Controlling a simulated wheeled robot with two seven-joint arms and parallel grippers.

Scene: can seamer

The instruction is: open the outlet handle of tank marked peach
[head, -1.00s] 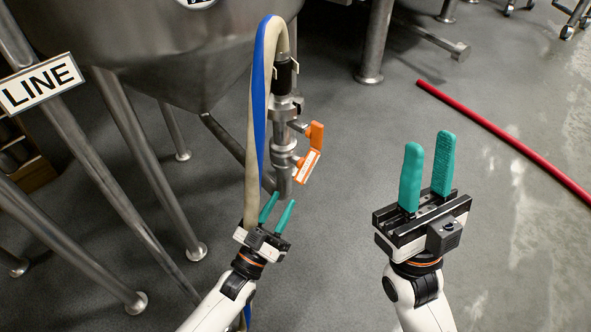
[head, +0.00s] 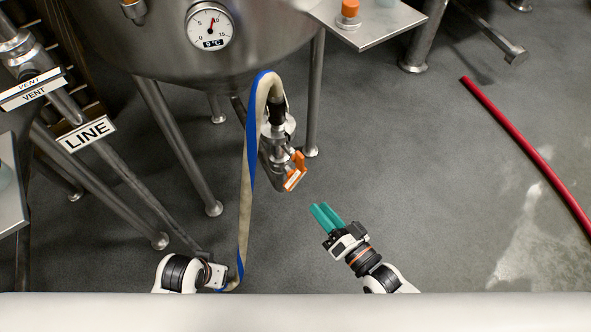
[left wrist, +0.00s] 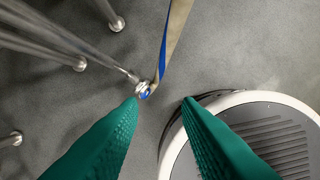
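A steel tank (head: 170,50) stands at the top of the head view. No peach marking is readable in the frames. Its outlet valve (head: 277,130) hangs below the cone and carries an orange handle (head: 296,171).
A beige and blue hose (head: 245,190) runs from the outlet down towards my left wrist, and shows in the left wrist view (left wrist: 174,40). A red hose (head: 530,150) lies at right; floor between is free.

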